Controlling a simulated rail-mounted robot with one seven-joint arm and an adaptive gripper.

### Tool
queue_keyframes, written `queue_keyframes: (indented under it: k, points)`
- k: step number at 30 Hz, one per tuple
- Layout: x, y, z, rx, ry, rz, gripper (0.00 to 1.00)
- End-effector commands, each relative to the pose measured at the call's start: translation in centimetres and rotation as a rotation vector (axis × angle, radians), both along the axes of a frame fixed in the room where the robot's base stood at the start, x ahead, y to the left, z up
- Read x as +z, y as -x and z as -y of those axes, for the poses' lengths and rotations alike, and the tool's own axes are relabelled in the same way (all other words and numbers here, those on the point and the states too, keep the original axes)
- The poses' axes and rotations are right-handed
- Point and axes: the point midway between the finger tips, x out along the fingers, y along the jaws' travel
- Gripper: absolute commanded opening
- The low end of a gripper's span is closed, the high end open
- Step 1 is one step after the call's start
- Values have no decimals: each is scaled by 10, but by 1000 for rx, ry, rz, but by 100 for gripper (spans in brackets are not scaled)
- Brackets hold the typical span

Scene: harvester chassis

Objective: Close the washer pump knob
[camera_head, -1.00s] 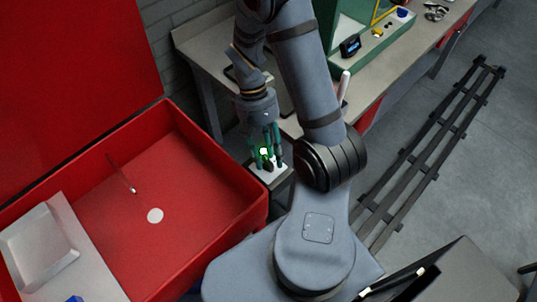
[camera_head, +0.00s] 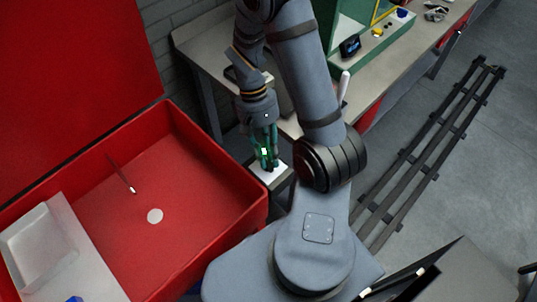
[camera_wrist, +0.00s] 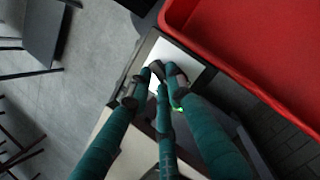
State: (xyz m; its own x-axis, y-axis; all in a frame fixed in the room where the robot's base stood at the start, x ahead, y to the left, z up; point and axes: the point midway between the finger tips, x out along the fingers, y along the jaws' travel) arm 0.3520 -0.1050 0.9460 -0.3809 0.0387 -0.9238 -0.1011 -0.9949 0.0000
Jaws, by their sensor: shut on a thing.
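My gripper (camera_head: 265,164) has teal fingers with dark tips. It points down over a small white-topped stand (camera_head: 279,173) just right of the red washer basin. The fingers are drawn close together around a small thing with a bright green glint (camera_head: 264,152), which I take to be the washer pump knob. In the wrist view my gripper (camera_wrist: 164,80) has its dark tips close together at the edge of the white top (camera_wrist: 186,60). A bit of green (camera_wrist: 179,109) shows between the fingers. The fingers hide most of the knob, so its turned position cannot be told.
The red washer basin (camera_head: 190,190) stands close left of the stand, its raised red lid (camera_head: 75,75) behind it. A grey workbench (camera_head: 205,45) is behind my arm, with a green cabinet (camera_head: 375,50) on it. Floor at the right is open beside a dark rack (camera_head: 430,150).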

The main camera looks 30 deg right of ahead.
Motion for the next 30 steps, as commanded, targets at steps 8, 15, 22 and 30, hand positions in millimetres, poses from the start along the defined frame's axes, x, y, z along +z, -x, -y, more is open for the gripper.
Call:
queue_keyframes:
  k: [8, 15, 22, 30]
  points:
    - [-1, -1, -2, 151, 0, 1, 0]
    - [0, -2, -2, 320, -1, 1, 0]
    - [0, -2, -2, 319, 0, 1, 19]
    - [0, -2, -2, 316, 0, 1, 35]
